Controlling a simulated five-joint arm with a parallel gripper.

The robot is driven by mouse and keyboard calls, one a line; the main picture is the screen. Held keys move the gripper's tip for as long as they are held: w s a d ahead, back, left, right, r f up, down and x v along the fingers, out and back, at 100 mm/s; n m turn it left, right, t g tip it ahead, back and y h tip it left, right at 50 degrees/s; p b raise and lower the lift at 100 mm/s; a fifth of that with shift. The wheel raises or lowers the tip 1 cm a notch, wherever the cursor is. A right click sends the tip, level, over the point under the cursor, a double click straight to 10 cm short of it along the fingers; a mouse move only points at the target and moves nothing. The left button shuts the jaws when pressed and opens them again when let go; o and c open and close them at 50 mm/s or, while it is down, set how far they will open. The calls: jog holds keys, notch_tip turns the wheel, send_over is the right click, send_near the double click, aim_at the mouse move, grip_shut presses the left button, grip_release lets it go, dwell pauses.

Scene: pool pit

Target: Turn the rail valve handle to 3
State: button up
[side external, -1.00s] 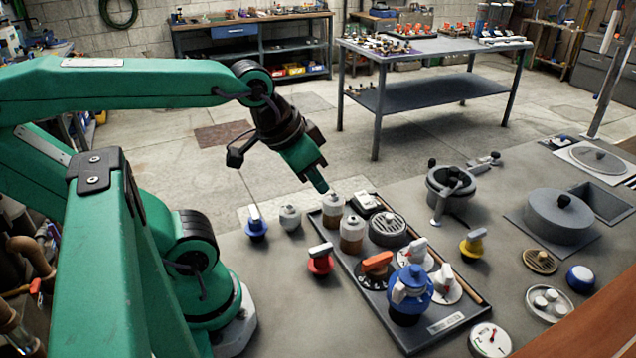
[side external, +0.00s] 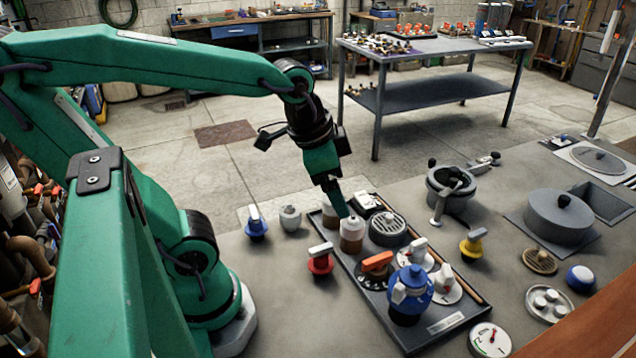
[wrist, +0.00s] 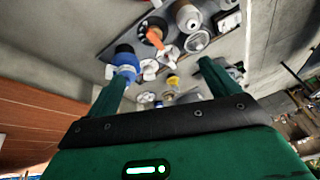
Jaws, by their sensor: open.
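Several valve handles stand on or around a grey tray. An orange handle (side external: 377,262) sits on a black dial on the tray; it also shows in the wrist view (wrist: 154,38). White handles (side external: 417,247) on pale round dials stand to its right. A blue valve with a white handle (side external: 410,290) stands at the tray's near end.
A red valve (side external: 320,258) and a blue one (side external: 255,224) stand left of the tray (side external: 446,323). A yellow valve (side external: 473,243) stands to its right. A lidded pot (side external: 560,216) and a clamp-topped pot (side external: 450,187) stand further right.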

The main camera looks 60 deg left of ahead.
jog(key=w+d+f+m+g, duration=0.1)
jog(key=w+f+m+g, duration=0.1)
jog(key=w+f+m, duration=0.4)
jog(key=m+g, duration=0.2)
jog(key=m, duration=0.6)
send_over(378, 257)
notch_tip(378, 257, down, 6)
jog(key=shift+r, duration=0.25)
jog(key=shift+f, duration=0.1)
jog(key=shift+f, duration=3.8)
jog(key=c, duration=1)
